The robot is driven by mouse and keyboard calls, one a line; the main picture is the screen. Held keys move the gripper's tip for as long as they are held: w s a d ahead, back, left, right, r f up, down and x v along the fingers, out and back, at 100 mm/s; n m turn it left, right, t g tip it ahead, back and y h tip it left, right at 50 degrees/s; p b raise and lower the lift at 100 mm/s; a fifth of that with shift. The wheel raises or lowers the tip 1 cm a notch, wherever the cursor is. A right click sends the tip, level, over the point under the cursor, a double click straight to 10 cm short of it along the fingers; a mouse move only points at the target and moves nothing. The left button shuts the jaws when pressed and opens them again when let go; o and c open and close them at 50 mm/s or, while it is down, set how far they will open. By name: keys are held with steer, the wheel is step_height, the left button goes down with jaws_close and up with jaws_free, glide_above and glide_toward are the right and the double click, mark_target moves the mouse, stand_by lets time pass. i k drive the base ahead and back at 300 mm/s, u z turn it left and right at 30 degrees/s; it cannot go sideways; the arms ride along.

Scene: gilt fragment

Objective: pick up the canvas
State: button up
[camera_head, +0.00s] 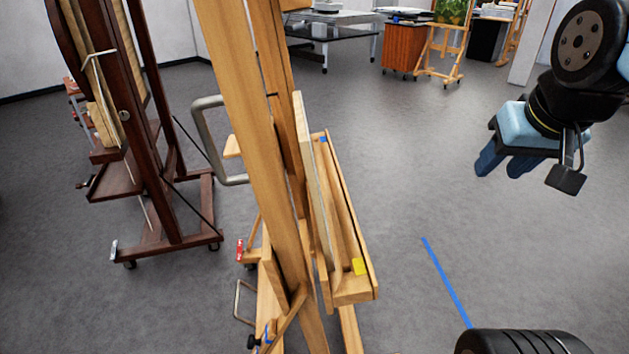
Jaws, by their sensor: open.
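A thin pale panel, apparently the canvas (312,180), stands nearly upright on the tray (358,292) of the light wooden easel (248,110). I see it almost edge-on, so its front face is mostly hidden. Its lower edge rests in the tray, which carries a yellow mark near its front end and a blue mark near its far end. My gripper (504,168), with blue fingers pointing down, is open and empty at the upper right. It is well to the right of the easel and apart from the canvas.
A dark wooden easel (160,170) on casters stands at the left. A grey metal handle (207,145) is beside the light easel. A blue tape line (446,281) crosses the floor at right. Tables, an orange cabinet (403,48) and another easel (440,55) stand far back. Floor right of the tray is clear.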

mark_target(304, 138)
steer(key=z, duration=0.1)
steer(key=k, duration=0.3)
steer(key=z, duration=1.4)
steer(key=k, duration=1.2)
steer(key=u, duration=1.55)
steer(key=i, duration=1)
steer(key=u, duration=0.05)
